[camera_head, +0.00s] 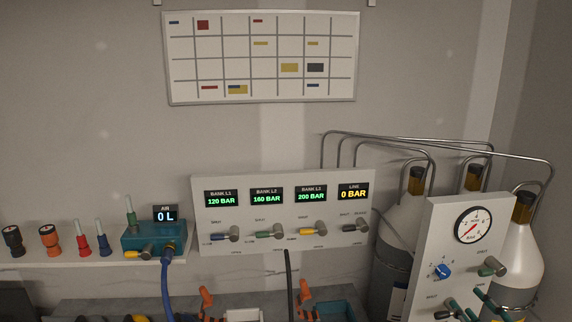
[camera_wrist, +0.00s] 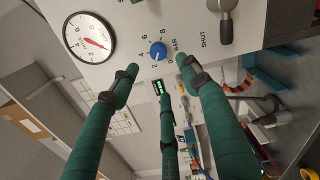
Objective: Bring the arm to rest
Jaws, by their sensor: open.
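My gripper (camera_wrist: 160,76) shows as three long green fingers with dark joints in the wrist view. The fingers are spread apart with nothing between them. In the head view, green parts that look like my fingertips (camera_head: 472,289) show at the lower right, in front of the gauge panel (camera_head: 446,222). My wrist camera faces this panel, with its round gauge (camera_wrist: 88,38) and blue knob (camera_wrist: 158,50) beyond the fingertips. I cannot tell how much gap lies between the fingertips and the panel. The rest of my arm is hidden.
Gas cylinders (camera_head: 520,255) with bent pipes stand behind the panel. A bank panel (camera_head: 285,215) with displays and levers is mid-bench. A blue-green air box (camera_head: 150,238) with a blue hose (camera_head: 166,285) is left. Orange clamps (camera_head: 305,292) stand at the front edge.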

